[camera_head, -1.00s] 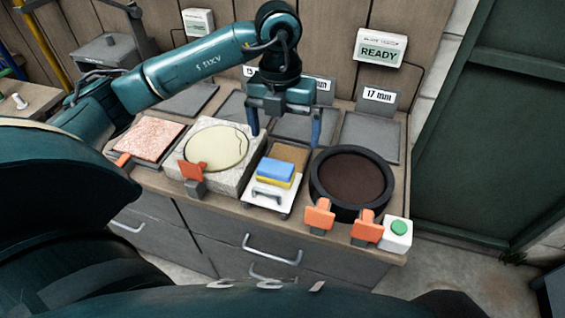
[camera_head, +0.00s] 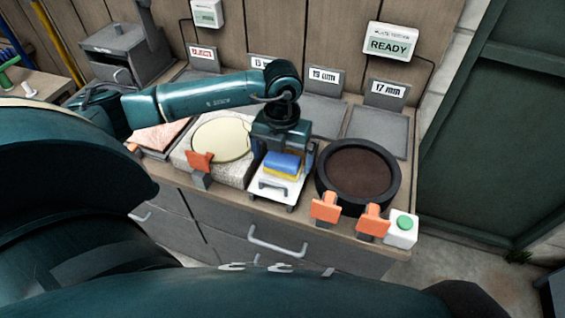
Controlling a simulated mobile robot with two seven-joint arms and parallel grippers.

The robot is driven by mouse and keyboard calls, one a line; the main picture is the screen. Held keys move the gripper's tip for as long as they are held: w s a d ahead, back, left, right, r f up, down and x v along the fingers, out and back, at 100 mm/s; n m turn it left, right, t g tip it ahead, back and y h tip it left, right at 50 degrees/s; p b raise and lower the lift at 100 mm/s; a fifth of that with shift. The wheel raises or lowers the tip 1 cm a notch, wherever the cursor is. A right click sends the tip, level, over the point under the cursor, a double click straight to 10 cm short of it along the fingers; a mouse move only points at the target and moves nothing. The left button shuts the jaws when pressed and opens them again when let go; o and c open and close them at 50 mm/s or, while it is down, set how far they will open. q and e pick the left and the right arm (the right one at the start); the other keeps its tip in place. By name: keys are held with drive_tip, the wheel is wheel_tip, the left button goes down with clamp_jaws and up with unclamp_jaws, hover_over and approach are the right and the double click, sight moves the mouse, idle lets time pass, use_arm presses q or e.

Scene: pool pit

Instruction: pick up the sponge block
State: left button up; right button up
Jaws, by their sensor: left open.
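The sponge block (camera_head: 283,163), blue on top with yellow below, sits on a small white tray (camera_head: 272,190) with a handle, on the bench. My left gripper (camera_head: 281,152) is open, fingers pointing down, low just behind the sponge block in the head view. Its palm hides what lies behind the block. One finger shows to the left of the block and one to the right; I cannot tell whether they touch it. My right gripper is not in view.
A round dark-rimmed pan (camera_head: 357,178) stands close on the right, with orange clamps (camera_head: 326,207) and a green button box (camera_head: 402,229) in front. A stone slab with a cream disc (camera_head: 221,140) lies close on the left. Grey plates (camera_head: 378,132) lie behind.

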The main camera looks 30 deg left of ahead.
use_arm(q)
drive_tip(key=shift+f, duration=0.7)
drive_tip(key=shift+c, duration=0.4)
drive_tip(key=c, duration=0.9)
